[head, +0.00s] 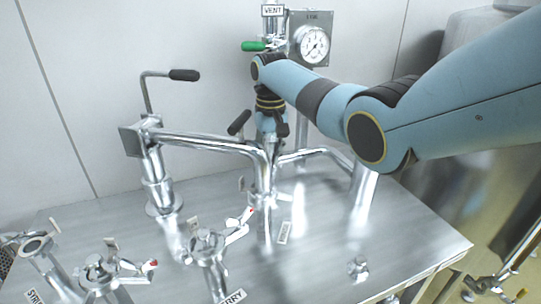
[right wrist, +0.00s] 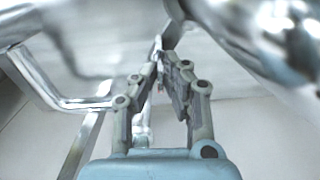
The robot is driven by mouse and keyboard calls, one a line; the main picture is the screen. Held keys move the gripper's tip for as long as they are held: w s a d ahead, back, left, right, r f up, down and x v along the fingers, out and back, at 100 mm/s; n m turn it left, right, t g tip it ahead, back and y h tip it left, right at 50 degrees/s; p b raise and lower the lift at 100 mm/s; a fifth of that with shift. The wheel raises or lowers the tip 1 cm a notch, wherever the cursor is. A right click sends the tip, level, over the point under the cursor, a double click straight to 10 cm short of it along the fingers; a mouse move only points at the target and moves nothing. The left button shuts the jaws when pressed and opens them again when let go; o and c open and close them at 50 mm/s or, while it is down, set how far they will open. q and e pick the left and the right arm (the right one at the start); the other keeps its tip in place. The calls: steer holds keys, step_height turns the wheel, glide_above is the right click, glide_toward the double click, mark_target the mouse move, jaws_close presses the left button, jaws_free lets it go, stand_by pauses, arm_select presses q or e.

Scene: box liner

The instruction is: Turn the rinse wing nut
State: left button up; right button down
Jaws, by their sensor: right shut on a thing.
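My right gripper (head: 270,132) points down at the upright steel pipe fitting behind the table's middle, below the green-handled valve. The pipework partly hides its fingers in the head view. In the right wrist view the gripper (right wrist: 166,62) has its two fingers drawn together at the tips on a small, thin metal piece (right wrist: 158,44), which looks like the wing of a wing nut. Most of that piece is hidden between the fingers. My left gripper is not in view.
A black-handled lever (head: 184,75) stands at left. A gauge (head: 314,45) and green-handled valve (head: 254,46) stand behind. Several labelled valves fill the front left. The steel table's right front (head: 400,250) is mostly clear.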

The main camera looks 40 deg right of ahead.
steer(key=shift+r+m+p, duration=0.15)
steer(key=shift+m+p, duration=1.05)
steer(key=shift+m, duration=0.1)
steer(key=shift+d+m+p, duration=0.15)
steer(key=shift+m+p, duration=0.8)
steer(key=shift+m, duration=0.85)
steer(key=c, duration=1.5)
jaws_free()
steer(key=shift+o, duration=0.2)
step_height(320, 180, up, 12)
